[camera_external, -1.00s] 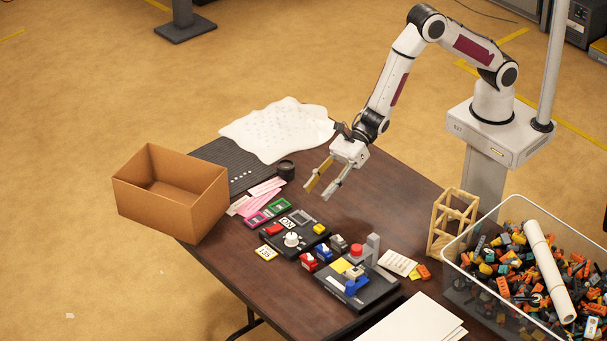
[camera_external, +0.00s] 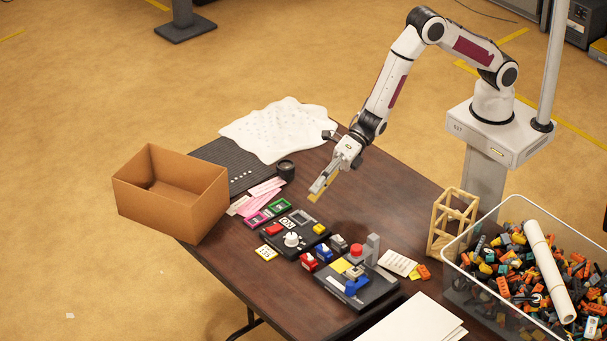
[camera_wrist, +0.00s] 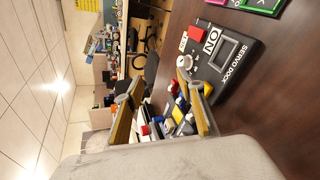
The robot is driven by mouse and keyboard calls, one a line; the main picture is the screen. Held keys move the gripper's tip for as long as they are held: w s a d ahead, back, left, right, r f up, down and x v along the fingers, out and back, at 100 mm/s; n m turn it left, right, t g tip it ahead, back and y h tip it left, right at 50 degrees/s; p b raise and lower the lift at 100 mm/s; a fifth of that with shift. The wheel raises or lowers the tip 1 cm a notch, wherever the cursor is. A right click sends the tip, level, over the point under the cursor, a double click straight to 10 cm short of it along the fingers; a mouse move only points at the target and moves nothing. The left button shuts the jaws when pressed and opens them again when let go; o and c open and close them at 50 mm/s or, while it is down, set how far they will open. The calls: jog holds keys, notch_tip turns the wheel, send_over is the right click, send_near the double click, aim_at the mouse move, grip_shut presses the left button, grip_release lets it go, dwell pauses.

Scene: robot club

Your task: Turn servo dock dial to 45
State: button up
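The servo dock (camera_external: 310,241) is a black box on the table with a white round dial (camera_external: 291,239), a red block, a yellow block and an "ON" label. In the wrist view the servo dock (camera_wrist: 238,68) lies at upper right, its lettering readable, with the white dial (camera_wrist: 184,62) at its left end. The dial's exact angle is too small to read. My gripper (camera_external: 315,194) is open and empty, above the table behind the dock and apart from it. In the wrist view its two yellow-padded fingers (camera_wrist: 164,92) stand apart.
A second black station (camera_external: 358,284) with red, yellow and blue parts stands to the dock's right. Pink and green items (camera_external: 278,206) lie behind it. A cardboard box (camera_external: 170,207) is at left, a brick bin (camera_external: 455,292) at right.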

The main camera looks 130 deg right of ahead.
jog(key=w+m, duration=0.2)
jog(key=m, duration=2)
send_near(293, 235)
jog(key=shift+w+f, duration=0.25)
jog(key=shift+w, duration=0.3)
jog(key=shift+w, duration=0.1)
jog(key=shift+x, duration=3.75)
grip_shut()
